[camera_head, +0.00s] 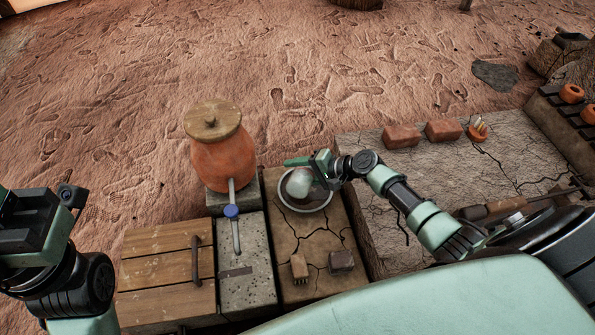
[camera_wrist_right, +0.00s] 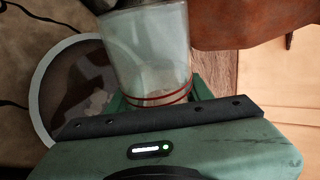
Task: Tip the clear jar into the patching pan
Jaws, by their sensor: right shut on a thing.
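The clear jar (camera_head: 299,183) is in my right gripper (camera_head: 318,168), over the patching pan (camera_head: 306,210). In the right wrist view the jar (camera_wrist_right: 148,45) is cloudy glass with red bands close to the gripper. It looks tilted, though how far I cannot tell. The pan is round with a pale rim, which also shows in the right wrist view (camera_wrist_right: 38,88). Small pale bits lie inside the rim there. What is left in the jar is unclear. My left gripper (camera_head: 32,218) is at the left edge, away from the pan, with its fingertips not clear.
A lidded orange clay pot (camera_head: 222,160) stands left of the pan. A brush (camera_head: 299,267) and a dark block (camera_head: 341,261) sit in front of the pan. Bricks (camera_head: 402,136) lie at the right.

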